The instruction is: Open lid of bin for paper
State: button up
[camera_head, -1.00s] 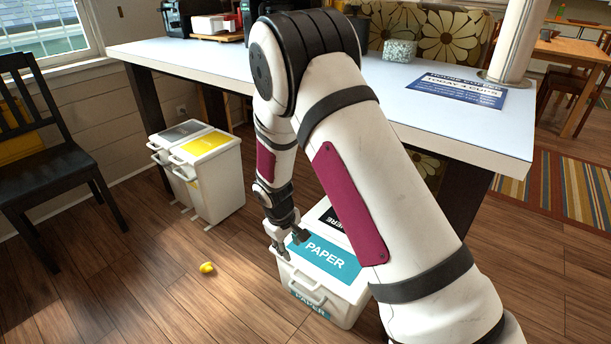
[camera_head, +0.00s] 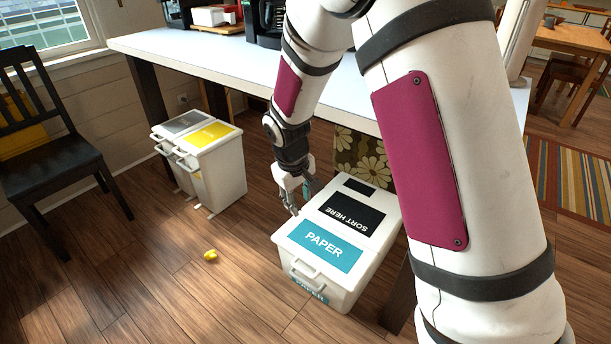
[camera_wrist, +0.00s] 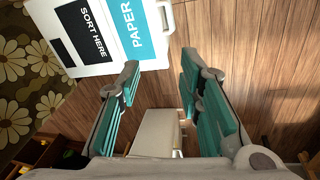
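The bin for paper (camera_head: 360,268) is a white box with a flat lid, standing on the wooden floor under the counter. Its lid (camera_head: 287,233) is closed and bears a teal PAPER label and a black SORT HERE label. A white handle (camera_head: 307,279) is on its front. My gripper (camera_head: 293,212) hangs at the left edge of the lid, fingers downward; contact cannot be told. In the wrist view the two teal-padded fingers (camera_wrist: 160,100) are spread wide with nothing between them, and the bin lid (camera_wrist: 143,62) shows at the top.
Two other bins (camera_head: 222,172), with grey and yellow lid labels, stand to the left. A small yellow object (camera_head: 210,255) lies on the floor. A black chair (camera_head: 65,155) is at far left. The white counter (camera_head: 190,57) overhangs behind. Floor in front of the bin is clear.

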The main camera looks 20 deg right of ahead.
jog(key=s+d+p+v, duration=0.1)
jog(key=p+v, duration=0.1)
jog(key=v, duration=0.5)
jog(key=shift+d+r+m, duration=0.2)
jog(key=shift+d+m, duration=0.15)
jog(key=shift+m, duration=0.05)
jog(key=shift+s, duration=0.15)
